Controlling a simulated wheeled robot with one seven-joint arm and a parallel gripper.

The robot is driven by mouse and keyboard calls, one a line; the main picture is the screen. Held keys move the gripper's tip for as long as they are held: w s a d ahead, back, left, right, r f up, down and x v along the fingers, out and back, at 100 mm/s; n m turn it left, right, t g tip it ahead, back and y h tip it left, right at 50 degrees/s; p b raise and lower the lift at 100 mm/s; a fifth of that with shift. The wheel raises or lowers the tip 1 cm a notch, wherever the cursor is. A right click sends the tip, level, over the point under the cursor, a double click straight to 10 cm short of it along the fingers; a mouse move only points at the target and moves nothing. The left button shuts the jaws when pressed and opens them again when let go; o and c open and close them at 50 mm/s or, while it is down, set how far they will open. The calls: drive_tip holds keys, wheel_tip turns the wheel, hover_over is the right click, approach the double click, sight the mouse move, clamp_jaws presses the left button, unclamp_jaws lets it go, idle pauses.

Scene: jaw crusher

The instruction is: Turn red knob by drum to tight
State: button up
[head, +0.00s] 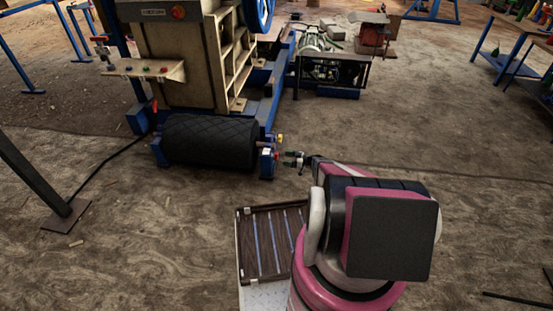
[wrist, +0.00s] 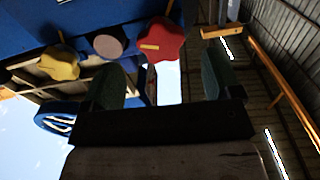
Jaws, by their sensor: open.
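The black drum (head: 208,141) lies at the foot of the crusher in the head view. My gripper (head: 288,158) is just right of the knob in the head view. Its two green fingers stand apart and empty in the wrist view (wrist: 165,78). Whether either finger touches the knob I cannot tell.
A yellow knob (wrist: 58,63) and a round grey shaft end (wrist: 110,43) sit beside the red knob in the wrist view. The crusher's blue frame (head: 272,105) rises behind. Open dirt floor (head: 440,150) lies to the right.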

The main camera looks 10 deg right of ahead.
sight(276, 157)
drive_tip(key=x, duration=0.7)
drive_tip(key=shift+c, duration=0.3)
drive_tip(key=c, duration=0.9)
